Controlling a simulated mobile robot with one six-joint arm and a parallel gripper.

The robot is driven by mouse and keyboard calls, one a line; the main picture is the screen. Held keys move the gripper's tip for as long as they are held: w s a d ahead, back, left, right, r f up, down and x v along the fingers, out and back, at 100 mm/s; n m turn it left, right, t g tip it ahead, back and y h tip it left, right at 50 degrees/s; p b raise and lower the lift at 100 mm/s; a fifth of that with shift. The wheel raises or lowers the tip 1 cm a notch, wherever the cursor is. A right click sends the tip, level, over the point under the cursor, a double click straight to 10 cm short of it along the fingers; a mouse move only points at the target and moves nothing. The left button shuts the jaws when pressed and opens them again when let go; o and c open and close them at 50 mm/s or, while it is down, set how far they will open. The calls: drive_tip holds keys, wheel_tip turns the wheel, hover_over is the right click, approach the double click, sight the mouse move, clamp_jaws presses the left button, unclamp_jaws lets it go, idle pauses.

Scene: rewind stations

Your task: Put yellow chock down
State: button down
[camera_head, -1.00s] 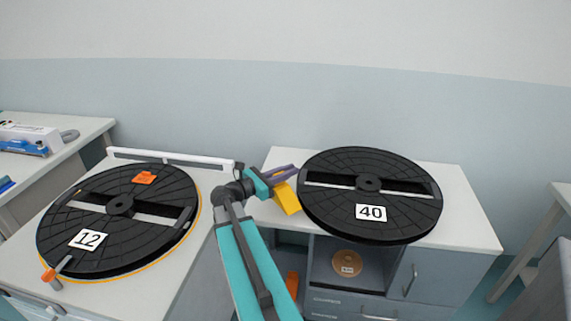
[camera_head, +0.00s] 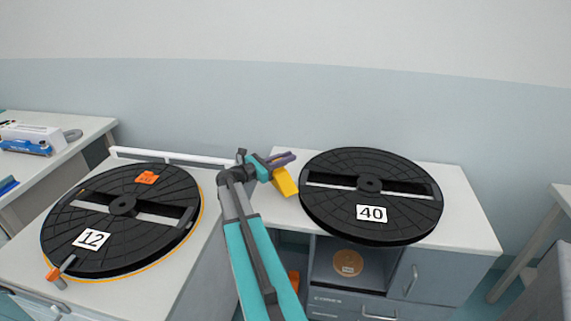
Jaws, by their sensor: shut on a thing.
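The yellow chock (camera_head: 284,182) shows at my gripper (camera_head: 282,163), just left of the black disc marked 40 (camera_head: 370,180). My gripper is shut on the chock, whose yellow body sticks out below the purple-grey fingers. The chock appears over the left part of the right-hand white bench top (camera_head: 465,205). I cannot tell whether it touches the bench. Part of the chock is hidden by my gripper.
A second black disc, marked 12 (camera_head: 150,245), lies on the left bench with an orange tag (camera_head: 146,178) on it. An orange-tipped lever (camera_head: 54,274) stands at its near edge. An open shelf (camera_head: 330,275) holds a tan disc (camera_head: 348,262).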

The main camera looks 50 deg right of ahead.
drive_tip(key=shift+w+d, duration=0.55)
drive_tip(key=shift+d, duration=0.05)
drive_tip(key=shift+f, duration=0.1)
drive_tip(key=shift+f+p, duration=0.4)
drive_tip(key=shift+f, duration=1.3)
drive_tip(key=shift+f, duration=0.15)
drive_tip(key=c, duration=1.7)
unclamp_jaws()
drive_tip(key=shift+a, duration=0.15)
drive_tip(key=b+v, duration=0.1)
drive_tip(key=v, duration=1)
drive_tip(key=shift+w+a+b, duration=0.15)
drive_tip(key=shift+a+b, duration=0.15)
drive_tip(key=shift+a, duration=0.1)
